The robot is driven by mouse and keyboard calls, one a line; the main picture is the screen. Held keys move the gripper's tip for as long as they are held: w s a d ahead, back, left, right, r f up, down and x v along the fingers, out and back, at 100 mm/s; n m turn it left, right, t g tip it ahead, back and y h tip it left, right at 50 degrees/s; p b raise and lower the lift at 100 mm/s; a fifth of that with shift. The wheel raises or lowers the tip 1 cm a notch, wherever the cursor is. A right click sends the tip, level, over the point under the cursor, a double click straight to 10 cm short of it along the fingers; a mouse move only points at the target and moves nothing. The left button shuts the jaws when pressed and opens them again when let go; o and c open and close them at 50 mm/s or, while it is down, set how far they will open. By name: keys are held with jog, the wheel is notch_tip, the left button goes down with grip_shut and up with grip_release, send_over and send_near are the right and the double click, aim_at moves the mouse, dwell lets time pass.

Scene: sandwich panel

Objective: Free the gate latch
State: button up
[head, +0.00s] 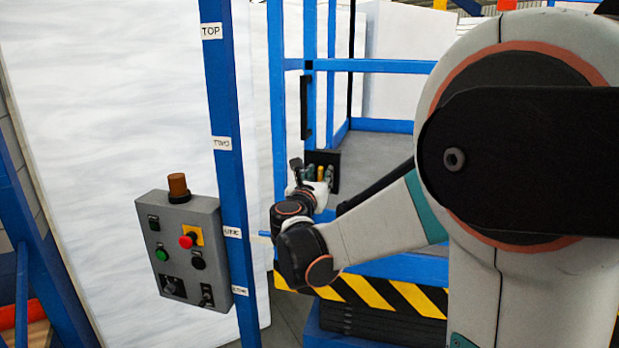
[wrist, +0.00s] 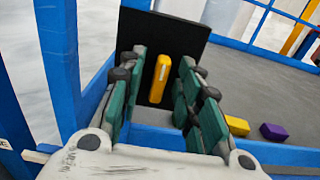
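My gripper (wrist: 163,72) is open, with one green-padded finger on each side of the bar. Dark gaps show between bar and fingers in the wrist view; the depth overlap is unclear. My gripper (head: 315,176) also shows at the plate in the head view.
A blue post (wrist: 60,62) stands close to my gripper's left. A yellow block (wrist: 237,126) and a purple block (wrist: 273,132) lie on the grey floor beyond. A grey control box (head: 185,250) with buttons hangs by a labelled blue post (head: 226,120).

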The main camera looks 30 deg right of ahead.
grip_shut()
jog(key=shift+m, duration=0.3)
jog(key=m+b, duration=0.1)
jog(key=m, duration=0.3)
jog(key=shift+s+f, duration=0.1)
jog(key=m+b, duration=0.1)
jog(key=m, duration=0.3)
jog(key=shift+d+m, duration=0.1)
jog(key=shift+m, duration=0.3)
jog(key=m+b, duration=0.1)
jog(key=m, duration=0.3)
jog(key=shift+s+f, duration=0.1)
jog(key=shift+f+m+b, duration=0.1)
jog(key=shift+m+b, duration=0.25)
jog(key=shift+m, duration=1.85)
